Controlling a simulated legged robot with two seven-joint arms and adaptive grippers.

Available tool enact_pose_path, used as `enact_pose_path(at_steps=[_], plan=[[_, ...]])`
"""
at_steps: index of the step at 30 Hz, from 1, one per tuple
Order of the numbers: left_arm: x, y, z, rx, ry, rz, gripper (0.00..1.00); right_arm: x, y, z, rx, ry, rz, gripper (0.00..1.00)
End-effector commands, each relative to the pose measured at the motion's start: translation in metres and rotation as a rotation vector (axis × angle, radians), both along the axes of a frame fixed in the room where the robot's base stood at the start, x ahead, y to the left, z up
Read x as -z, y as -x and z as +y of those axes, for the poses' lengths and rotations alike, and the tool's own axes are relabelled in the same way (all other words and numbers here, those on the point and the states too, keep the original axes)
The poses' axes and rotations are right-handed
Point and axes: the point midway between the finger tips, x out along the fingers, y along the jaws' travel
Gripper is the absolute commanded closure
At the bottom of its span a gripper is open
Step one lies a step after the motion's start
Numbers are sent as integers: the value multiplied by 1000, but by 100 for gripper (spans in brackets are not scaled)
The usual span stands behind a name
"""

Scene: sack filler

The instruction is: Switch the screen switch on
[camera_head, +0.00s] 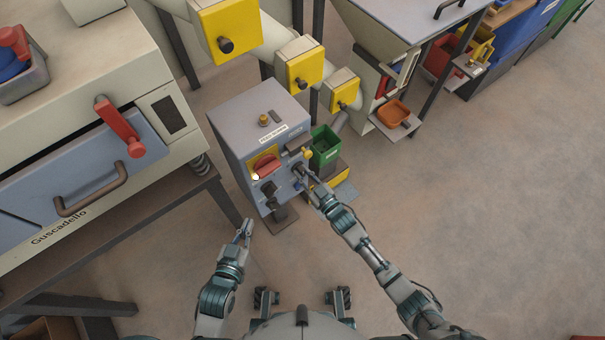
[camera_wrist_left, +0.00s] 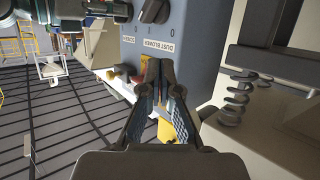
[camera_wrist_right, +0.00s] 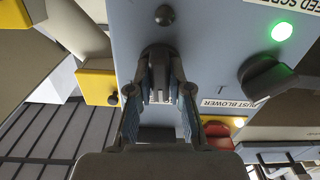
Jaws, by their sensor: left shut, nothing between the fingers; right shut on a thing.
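The grey-blue control box (camera_head: 238,130) stands in the middle of the head view, with several knobs on its front. My right gripper (camera_head: 299,171) is at the right side of that front. A dark knob (camera_wrist_right: 262,78) and a lit green lamp (camera_wrist_right: 282,31) are to the right. My left gripper (camera_head: 244,232) is shut and empty, in front of the box and lower.
A red knob (camera_head: 266,165) on a yellow plate is on the box front. A label reading "DUST BLOWER" (camera_wrist_left: 160,46) shows in the left wrist view.

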Motion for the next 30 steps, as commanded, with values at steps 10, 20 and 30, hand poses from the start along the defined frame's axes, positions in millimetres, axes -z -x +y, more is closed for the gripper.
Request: enact_pose_path(at_steps=[10,20,30], plan=[[19,14,7,-4,-40,148,100,-2,0,0,-1,-270,190,100],[23,16,8,-5,-46,172,100,0,0,-1,0,-497,357,100],[21,12,7,-5,-39,149,100,2,1,-1,2,-636,462,100]])
